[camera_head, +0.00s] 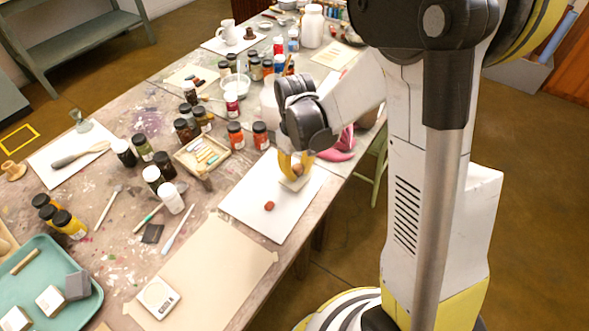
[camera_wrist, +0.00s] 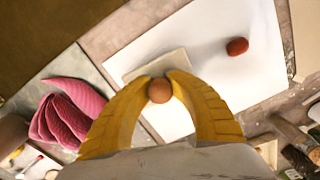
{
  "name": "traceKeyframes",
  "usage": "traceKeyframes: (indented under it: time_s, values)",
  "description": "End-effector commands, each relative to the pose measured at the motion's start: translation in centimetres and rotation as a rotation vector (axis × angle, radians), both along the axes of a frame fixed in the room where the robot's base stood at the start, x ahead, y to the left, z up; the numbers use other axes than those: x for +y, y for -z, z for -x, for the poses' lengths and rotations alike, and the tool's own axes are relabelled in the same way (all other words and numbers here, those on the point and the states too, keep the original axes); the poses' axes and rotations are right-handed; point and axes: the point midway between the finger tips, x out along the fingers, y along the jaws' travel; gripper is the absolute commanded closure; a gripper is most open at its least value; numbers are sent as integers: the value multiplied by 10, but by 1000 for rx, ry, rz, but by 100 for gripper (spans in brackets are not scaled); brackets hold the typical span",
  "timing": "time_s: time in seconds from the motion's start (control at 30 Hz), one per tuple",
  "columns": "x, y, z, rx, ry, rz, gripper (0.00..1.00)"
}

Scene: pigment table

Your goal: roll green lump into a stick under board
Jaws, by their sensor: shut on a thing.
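My gripper (camera_head: 296,163) is over the far part of the white sheet at the table's right edge. In the wrist view, its yellow fingers (camera_wrist: 160,82) are shut on the round brown knob (camera_wrist: 160,91) of a small pale board (camera_wrist: 152,66). The board also shows in the head view (camera_head: 293,184), low over or on the sheet; I cannot tell whether it touches. No green lump is visible; anything under the board is hidden. A reddish-brown lump (camera_wrist: 237,46) lies on the bare sheet, apart from the board, also in the head view (camera_head: 269,206).
The white sheet (camera_head: 243,206) has free room around the reddish lump. A shallow tray of coloured sticks (camera_head: 186,158) and several jars stand left of it. A pink ridged item (camera_wrist: 72,112) lies beside my gripper. A scale (camera_head: 158,297) lies on brown paper nearer.

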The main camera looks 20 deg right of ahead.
Motion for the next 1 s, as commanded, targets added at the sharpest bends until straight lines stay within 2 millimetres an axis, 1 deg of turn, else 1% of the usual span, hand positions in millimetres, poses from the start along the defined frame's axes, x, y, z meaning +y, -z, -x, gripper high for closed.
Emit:
traceKeyframes:
  time_s: [0.33,1.0]
  values:
    - [-7,-1,10,0,-1,0,100]
    - [8,-1,-12,0,-2,0,100]
